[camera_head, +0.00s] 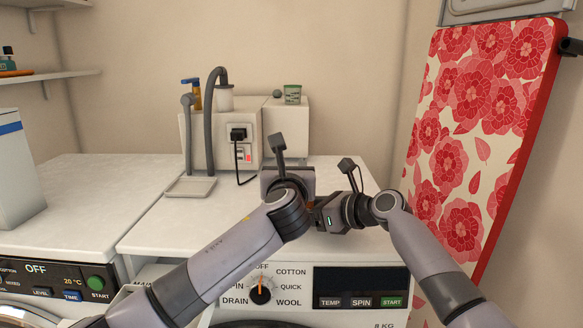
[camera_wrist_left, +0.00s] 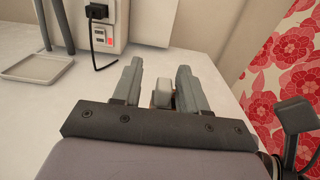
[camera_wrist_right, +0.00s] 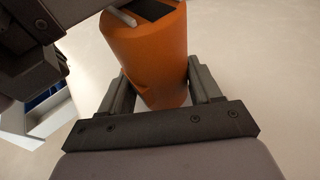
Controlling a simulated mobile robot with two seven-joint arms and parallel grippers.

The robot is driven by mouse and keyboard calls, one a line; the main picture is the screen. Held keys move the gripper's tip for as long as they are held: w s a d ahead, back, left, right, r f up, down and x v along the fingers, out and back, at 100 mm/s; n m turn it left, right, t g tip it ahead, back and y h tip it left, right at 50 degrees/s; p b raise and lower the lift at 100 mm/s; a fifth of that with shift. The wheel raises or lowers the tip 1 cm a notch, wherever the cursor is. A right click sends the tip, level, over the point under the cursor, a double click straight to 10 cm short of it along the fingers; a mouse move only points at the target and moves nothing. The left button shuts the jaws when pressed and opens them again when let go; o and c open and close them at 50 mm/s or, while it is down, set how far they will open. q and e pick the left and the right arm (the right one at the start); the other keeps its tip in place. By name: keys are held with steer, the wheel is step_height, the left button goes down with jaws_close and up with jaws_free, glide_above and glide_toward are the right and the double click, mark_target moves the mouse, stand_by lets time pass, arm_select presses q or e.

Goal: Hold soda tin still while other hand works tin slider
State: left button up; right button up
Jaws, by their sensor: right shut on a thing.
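The orange soda tin (camera_wrist_right: 150,50) shows in the right wrist view, upright between the fingers of my right gripper (camera_wrist_right: 158,68), which is shut on its sides. Its top has a dark patch (camera_wrist_right: 153,9) and a pale bar (camera_wrist_right: 122,17), perhaps the slider. My left gripper (camera_wrist_left: 160,68) points away over the worktop with its fingers apart. A small pale block (camera_wrist_left: 162,94) shows between them, with gaps at its sides; I cannot tell whether it belongs to the tin. In the head view my wrists hide the tin.
The white worktop (camera_head: 170,228) is clear on the left. A grey tray (camera_head: 190,187) and a white unit with hoses and a plugged cord (camera_head: 239,140) stand behind. A flowered ironing board (camera_head: 480,130) leans at the right. Washing machine controls (camera_head: 262,287) are below.

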arm_select(q)
steer(key=shift+s+d, duration=0.1)
arm_select(e)
steer(key=shift+f, duration=0.1)
arm_select(q)
steer(key=shift+s, duration=0.45)
arm_select(e)
steer(key=shift+a, duration=0.1)
arm_select(q)
steer(key=s, duration=1.1)
arm_select(e)
steer(key=o, duration=0.9)
